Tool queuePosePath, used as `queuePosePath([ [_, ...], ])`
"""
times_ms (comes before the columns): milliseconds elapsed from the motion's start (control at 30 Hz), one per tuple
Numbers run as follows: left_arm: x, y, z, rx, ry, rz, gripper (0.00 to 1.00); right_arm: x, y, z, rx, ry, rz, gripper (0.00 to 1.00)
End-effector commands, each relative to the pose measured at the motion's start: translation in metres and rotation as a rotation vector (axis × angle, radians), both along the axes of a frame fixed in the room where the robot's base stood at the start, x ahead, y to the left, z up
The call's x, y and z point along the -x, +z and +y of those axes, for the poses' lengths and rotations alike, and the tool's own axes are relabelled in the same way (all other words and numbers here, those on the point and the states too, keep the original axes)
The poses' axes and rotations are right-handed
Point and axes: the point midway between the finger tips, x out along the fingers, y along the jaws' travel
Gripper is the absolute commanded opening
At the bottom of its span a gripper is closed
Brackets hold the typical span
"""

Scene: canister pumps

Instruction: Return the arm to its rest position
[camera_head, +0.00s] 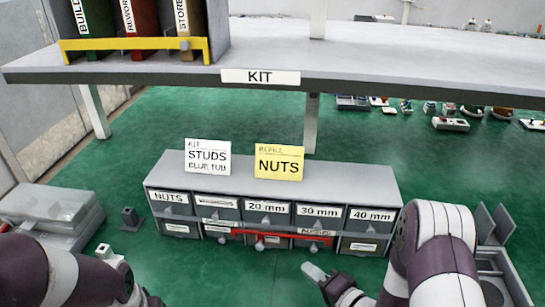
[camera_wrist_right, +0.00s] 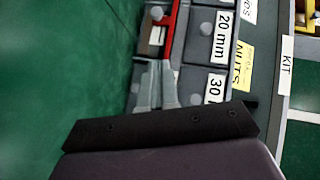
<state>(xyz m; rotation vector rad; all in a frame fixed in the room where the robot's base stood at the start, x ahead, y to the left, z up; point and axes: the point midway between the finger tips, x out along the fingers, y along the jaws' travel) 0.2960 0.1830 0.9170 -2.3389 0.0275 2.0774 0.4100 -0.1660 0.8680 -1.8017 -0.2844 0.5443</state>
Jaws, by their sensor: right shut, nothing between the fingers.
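My right gripper (camera_head: 316,273) is in front of the drawer cabinet in the head view, low over the green bench, its light fingers together and empty. In the right wrist view the fingers (camera_wrist_right: 156,88) are shut, with the red bar and drawer fronts beyond them. My right arm (camera_head: 435,245) comes in from the lower right and hides the bench beside the cabinet's right end. My left arm (camera_head: 70,272) shows at the lower left; its fingers do not show.
The grey drawer cabinet (camera_head: 370,185) bears a white STUDS card (camera_head: 208,158) and a yellow NUTS card (camera_head: 279,163). A red bar (camera_head: 300,237) crosses its lower front. The KIT shelf (camera_head: 380,62) spans above. A grey case (camera_head: 50,208) sits left; a grey tray (camera_head: 515,285) sits right.

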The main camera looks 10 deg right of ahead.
Motion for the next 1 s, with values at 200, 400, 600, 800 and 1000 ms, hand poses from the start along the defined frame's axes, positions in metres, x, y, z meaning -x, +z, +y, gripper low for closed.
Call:
queuePosePath([
  [200, 0.0, 0.026, 0.0, 0.0, 0.0, 0.0, 0.0, -0.022, 0.019, -0.021, 0.477, 0.029, 0.124, 0.0],
  [400, 0.0, 0.058, 0.0, 0.0, 0.0, 0.0, 0.0, 0.023, 0.074, -0.046, 1.054, 0.257, 0.49, 0.0],
  [600, 0.0, 0.071, 0.0, 0.0, 0.0, 0.0, 0.0, 0.098, 0.115, -0.024, 1.146, 0.587, 0.7, 0.0],
  [800, 0.0, 0.071, 0.0, 0.0, 0.0, 0.0, 0.0, 0.113, 0.121, -0.017, 1.141, 0.663, 0.727, 0.0],
  [1000, 0.0, 0.071, 0.0, 0.0, 0.0, 0.0, 0.0, 0.113, 0.121, -0.017, 1.141, 0.663, 0.727, 0.0],
])
